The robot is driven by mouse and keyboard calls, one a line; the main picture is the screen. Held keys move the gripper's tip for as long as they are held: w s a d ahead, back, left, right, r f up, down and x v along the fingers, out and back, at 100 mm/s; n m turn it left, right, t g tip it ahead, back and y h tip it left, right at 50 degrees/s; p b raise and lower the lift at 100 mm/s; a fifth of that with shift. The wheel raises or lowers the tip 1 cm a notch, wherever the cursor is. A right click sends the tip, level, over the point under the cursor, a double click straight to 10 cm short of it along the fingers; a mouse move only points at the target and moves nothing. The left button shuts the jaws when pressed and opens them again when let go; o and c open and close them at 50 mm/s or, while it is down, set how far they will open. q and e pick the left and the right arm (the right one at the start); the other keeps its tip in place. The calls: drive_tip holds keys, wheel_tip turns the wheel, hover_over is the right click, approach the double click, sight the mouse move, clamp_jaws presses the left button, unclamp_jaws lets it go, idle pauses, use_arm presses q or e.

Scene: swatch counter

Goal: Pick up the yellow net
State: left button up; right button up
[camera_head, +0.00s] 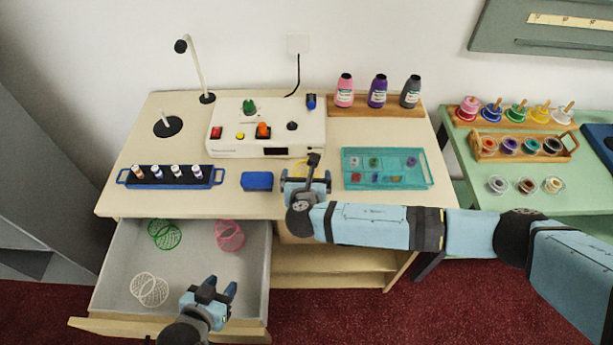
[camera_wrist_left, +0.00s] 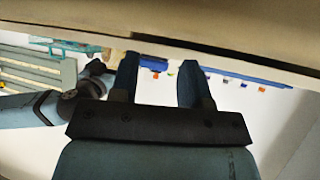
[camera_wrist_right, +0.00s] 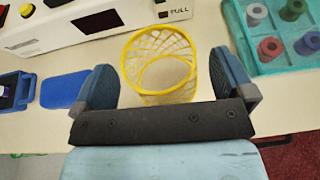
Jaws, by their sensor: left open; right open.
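The yellow net (camera_wrist_right: 160,97) is an open lattice cylinder on the counter in the right wrist view, lying between the two fingers of my right gripper (camera_wrist_right: 161,72). That gripper is open, with a gap to the net on both sides. In the head view the right gripper (camera_head: 306,178) is over the counter's front part and hides most of the net (camera_head: 302,168). My left gripper (camera_head: 220,287) is open and empty over the front right of the open drawer.
The drawer (camera_head: 112,285) holds green (camera_head: 164,234), pink (camera_head: 229,236) and white (camera_head: 149,289) nets. A blue block (camera_head: 257,181) is left of my right gripper, a teal tray (camera_head: 386,184) right, and a white control box (camera_head: 225,146) behind.

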drive_tip(key=shift+x, duration=1.05)
drive_tip(key=c, duration=0.9)
drive_tip(key=shift+c, duration=0.2)
